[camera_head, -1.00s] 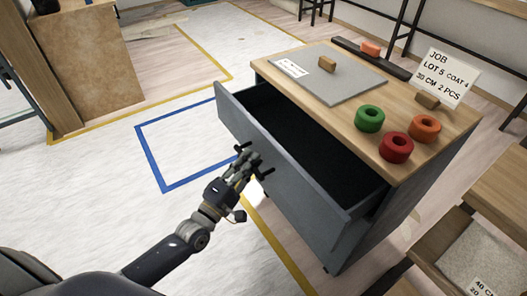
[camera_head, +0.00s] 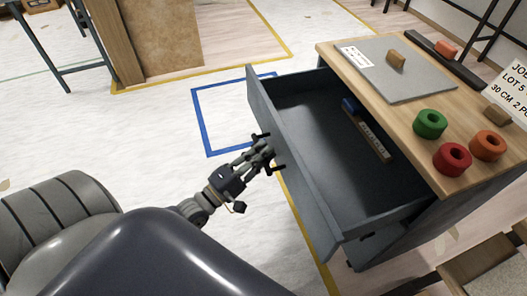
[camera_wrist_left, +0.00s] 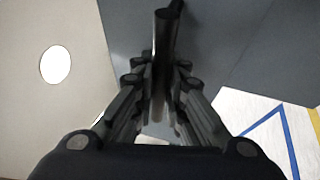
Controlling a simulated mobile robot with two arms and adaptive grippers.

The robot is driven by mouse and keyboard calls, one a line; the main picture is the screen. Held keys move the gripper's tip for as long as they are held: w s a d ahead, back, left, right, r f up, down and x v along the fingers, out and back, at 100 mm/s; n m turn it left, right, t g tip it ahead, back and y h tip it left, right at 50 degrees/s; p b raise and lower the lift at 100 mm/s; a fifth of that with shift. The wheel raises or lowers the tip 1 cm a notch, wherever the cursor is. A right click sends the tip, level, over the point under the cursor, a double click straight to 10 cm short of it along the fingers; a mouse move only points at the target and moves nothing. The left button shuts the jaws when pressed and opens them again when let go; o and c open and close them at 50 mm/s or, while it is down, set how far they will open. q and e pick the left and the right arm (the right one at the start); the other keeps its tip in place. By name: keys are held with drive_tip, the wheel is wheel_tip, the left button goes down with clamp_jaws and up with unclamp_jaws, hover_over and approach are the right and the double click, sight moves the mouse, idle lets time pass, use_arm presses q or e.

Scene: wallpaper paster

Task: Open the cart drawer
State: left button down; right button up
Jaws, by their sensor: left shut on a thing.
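The grey cart (camera_head: 408,235) has a wooden top, and its top drawer (camera_head: 300,180) stands well pulled out. Inside the drawer lies a long pale ruler-like tool with a blue end (camera_head: 367,132). My left gripper (camera_head: 266,150) is at the drawer front, shut on the dark bar handle (camera_head: 277,168). In the left wrist view the handle (camera_wrist_left: 163,60) runs between the two fingers (camera_wrist_left: 158,95), with the grey drawer front behind it. My right gripper is not in view.
On the cart top are a grey board (camera_head: 400,75), a green roll (camera_head: 430,123), a red roll (camera_head: 452,158), an orange roll (camera_head: 487,145) and a sign (camera_head: 512,90). A blue floor square (camera_head: 207,130) lies left of the drawer. Floor there is clear.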

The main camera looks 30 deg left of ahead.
use_arm(q)
drive_tip(key=c, duration=1.6)
unclamp_jaws()
drive_tip(key=v, duration=1.2)
